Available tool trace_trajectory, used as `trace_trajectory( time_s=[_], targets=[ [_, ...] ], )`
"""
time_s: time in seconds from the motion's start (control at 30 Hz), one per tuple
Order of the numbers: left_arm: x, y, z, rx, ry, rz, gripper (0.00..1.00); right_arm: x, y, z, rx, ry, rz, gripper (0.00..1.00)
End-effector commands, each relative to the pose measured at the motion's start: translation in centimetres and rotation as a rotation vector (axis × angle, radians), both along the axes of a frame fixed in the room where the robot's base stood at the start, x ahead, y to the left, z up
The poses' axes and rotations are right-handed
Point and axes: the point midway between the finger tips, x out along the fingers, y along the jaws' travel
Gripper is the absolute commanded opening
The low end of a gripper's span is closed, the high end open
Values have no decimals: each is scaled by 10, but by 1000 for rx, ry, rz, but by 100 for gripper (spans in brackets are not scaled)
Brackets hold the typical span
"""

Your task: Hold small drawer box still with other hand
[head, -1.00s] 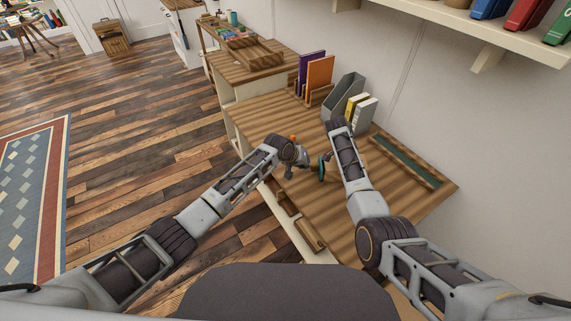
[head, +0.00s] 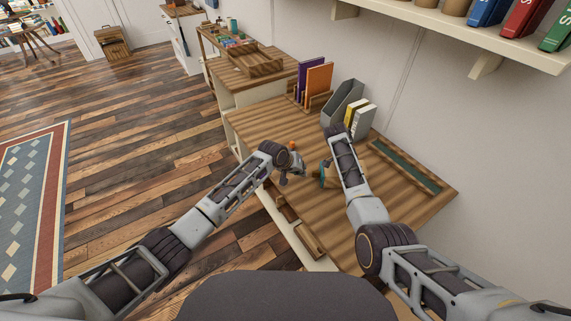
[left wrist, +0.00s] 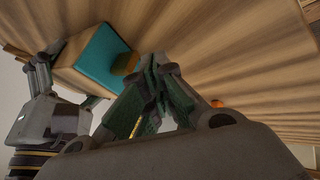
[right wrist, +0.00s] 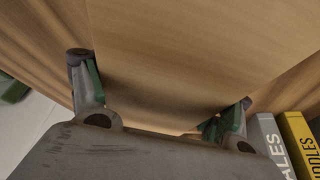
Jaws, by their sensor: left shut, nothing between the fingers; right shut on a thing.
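The small drawer box shows in the left wrist view as a pale wooden box with a teal front (left wrist: 103,52) and a small wooden pull. In the head view only its teal face (head: 322,174) shows, beneath my right wrist. My right gripper (right wrist: 160,88) is shut on the box, one finger on each side of the wooden body (right wrist: 190,45). My left gripper (head: 287,176) is shut and empty. Its fingertips (left wrist: 153,62) are close beside the teal front, near the pull; I cannot tell whether they touch.
An orange object (head: 293,145) sits by my left gripper. Books (head: 360,119), a grey file holder (head: 342,103) and a green-lined tray (head: 405,165) stand along the wall side of the desk (head: 262,120). The desk's right front is clear.

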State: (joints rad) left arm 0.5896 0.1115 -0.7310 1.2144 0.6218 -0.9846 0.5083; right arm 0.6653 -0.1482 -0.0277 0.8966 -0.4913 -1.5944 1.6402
Motion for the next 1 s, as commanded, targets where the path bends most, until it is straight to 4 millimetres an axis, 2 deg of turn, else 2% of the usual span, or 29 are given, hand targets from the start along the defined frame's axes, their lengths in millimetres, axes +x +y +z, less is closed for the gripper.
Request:
trace_trajectory(
  time_s=[0.03,0.1,1.0],
  targets=[
    [0,8,-1,0,0,2,0,-6,0,-9,2,16,0,46],
    [-1,18,-1,2,-2,2,0,-6,0,-9,2,16,0,46],
    [-33,53,64,2,-1,0,0,-6,0,-9,1,16,-1,46]
  ],
)
